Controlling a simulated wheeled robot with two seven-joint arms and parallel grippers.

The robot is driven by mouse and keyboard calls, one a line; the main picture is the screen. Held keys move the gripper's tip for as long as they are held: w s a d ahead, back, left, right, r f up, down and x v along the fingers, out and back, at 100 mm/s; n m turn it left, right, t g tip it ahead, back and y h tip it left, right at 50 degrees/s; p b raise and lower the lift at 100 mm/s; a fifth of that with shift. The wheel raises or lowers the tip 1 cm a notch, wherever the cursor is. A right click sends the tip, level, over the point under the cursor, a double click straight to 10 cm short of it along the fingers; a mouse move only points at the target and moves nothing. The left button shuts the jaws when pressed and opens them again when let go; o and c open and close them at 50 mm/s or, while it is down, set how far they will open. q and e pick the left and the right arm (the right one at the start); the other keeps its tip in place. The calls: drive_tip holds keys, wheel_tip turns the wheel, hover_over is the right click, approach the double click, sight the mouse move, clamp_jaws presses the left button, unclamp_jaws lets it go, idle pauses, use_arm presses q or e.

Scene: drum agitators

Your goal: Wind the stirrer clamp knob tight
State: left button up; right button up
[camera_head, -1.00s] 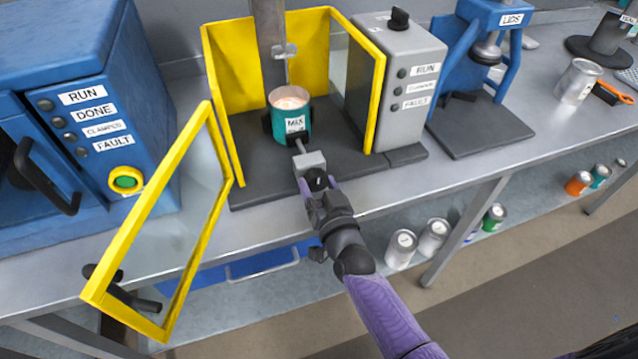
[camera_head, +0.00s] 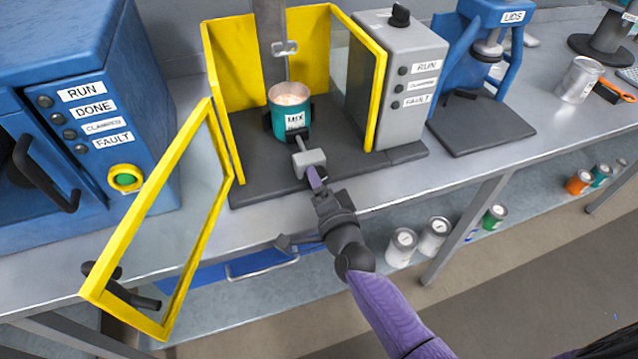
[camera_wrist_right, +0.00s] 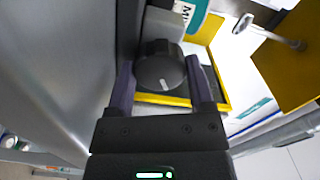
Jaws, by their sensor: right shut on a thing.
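The black clamp knob (camera_wrist_right: 158,62) with a white mark line sits between the two purple fingers of my right gripper (camera_wrist_right: 160,88) in the right wrist view. The gripper is shut on it. In the head view my right gripper (camera_head: 317,180) comes up to the grey clamp block (camera_head: 309,158) at the front of the stirrer base, and its fingers mostly hide the knob. A rod runs from the block to the black jaws around the open teal can (camera_head: 291,115) labelled MIX. The can stands upright under the grey stirrer column (camera_head: 273,40). My left gripper is out of view.
The yellow-framed door (camera_head: 165,215) stands open at front left. A blue machine (camera_head: 70,60) is on the left. The grey control box (camera_head: 405,60) and blue lid press (camera_head: 480,120) are on the right. Cans stand on the shelf below.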

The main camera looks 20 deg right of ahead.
drive_tip(key=m+b, duration=0.1)
drive_tip(key=m, duration=0.5)
drive_tip(key=shift+f, duration=0.1)
drive_tip(key=m+b, duration=0.1)
drive_tip(key=m, duration=0.5)
idle(0.5)
drive_tip(key=o, duration=1.2)
drive_tip(key=shift+o, duration=0.2)
drive_tip(key=s, duration=1)
drive_tip(key=shift+d, duration=0.2)
